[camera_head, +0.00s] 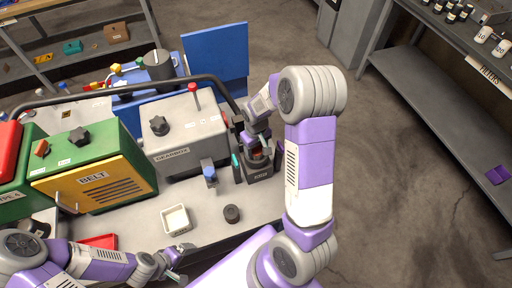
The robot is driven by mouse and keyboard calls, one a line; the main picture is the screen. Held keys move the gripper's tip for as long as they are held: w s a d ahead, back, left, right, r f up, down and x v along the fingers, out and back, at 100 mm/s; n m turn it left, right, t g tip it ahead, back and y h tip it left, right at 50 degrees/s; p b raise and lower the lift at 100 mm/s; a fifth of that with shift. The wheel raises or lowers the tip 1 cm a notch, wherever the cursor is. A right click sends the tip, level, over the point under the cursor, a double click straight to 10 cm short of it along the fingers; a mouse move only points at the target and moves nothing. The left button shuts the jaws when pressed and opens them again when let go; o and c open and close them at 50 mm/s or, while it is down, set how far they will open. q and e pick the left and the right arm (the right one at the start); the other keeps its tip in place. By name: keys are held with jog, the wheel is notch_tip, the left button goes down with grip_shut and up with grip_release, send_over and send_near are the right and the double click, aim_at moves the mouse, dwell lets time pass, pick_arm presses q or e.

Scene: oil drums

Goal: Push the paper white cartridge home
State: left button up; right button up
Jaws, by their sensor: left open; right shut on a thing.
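I cannot clearly make out a paper white cartridge. My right gripper (257,150) reaches down into the top of a small dark housing (262,172) on the bench, right of the grey gearbox. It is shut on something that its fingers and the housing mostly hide. A small orange-red patch shows between the fingers there. My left gripper (180,263) is open and low over the near edge of the bench, apart from the housing. Its fingertips are small and partly unclear.
A grey gearbox (188,135) and a green case with a yellow BELT panel (92,183) stand left of the housing. Shelving (440,125) stands at right.

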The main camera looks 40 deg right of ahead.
jog(key=o, duration=1.2)
jog(key=shift+c, duration=0.2)
notch_tip(320, 180, up, 8)
jog(key=shift+f+p, duration=0.2)
jog(key=shift+p, duration=0.55)
